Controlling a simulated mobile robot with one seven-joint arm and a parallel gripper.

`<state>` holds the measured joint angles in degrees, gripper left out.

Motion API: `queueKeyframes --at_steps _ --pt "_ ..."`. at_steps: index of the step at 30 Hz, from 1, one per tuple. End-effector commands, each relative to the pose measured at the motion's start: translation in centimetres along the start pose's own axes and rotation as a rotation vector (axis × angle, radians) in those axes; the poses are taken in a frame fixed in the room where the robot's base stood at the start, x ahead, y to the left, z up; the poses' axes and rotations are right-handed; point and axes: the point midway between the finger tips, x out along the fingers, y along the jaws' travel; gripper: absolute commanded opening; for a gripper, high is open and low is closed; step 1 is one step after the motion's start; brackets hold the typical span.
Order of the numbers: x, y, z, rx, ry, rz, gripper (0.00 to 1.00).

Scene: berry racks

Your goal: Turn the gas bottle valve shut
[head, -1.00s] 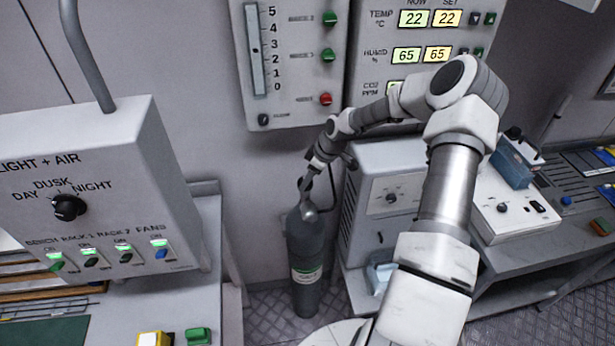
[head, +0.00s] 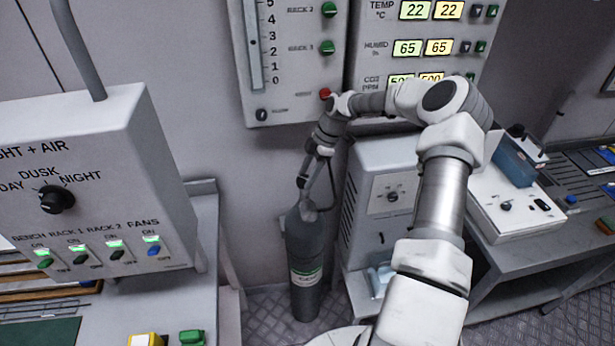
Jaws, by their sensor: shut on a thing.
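The grey gas bottle (head: 305,255) stands upright on the floor between the left bench and the white cabinet. It has a pale label with a green band. My gripper (head: 303,186) is at the top of the bottle, pointing down, and is shut on the valve there. The valve itself is mostly hidden by the fingers, so I cannot tell how far it is turned.
A white cabinet (head: 385,175) with a dial stands close to the bottle's right. The light and air control box (head: 120,190) sits on the left bench. A wall panel (head: 292,75) hangs above. Tread-plate floor (head: 262,312) shows around the bottle.

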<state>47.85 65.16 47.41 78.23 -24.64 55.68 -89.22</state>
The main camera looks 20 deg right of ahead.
Motion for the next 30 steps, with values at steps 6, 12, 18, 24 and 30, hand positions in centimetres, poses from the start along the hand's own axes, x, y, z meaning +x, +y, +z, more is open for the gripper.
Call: queueKeyframes --at_steps 6,12,18,24,30 --pt "0.2 -0.13 0.23 -0.016 -0.003 -0.012 0.02" --pt "0.2 -0.14 0.25 -0.016 -0.003 -0.012 0.02" --pt "0.2 -0.14 0.24 -0.016 -0.003 -0.012 0.74" --pt "0.11 -0.06 0.13 -0.016 -0.002 -0.009 0.87" --pt "-0.07 -0.01 0.04 -0.016 -0.002 -0.008 0.87"
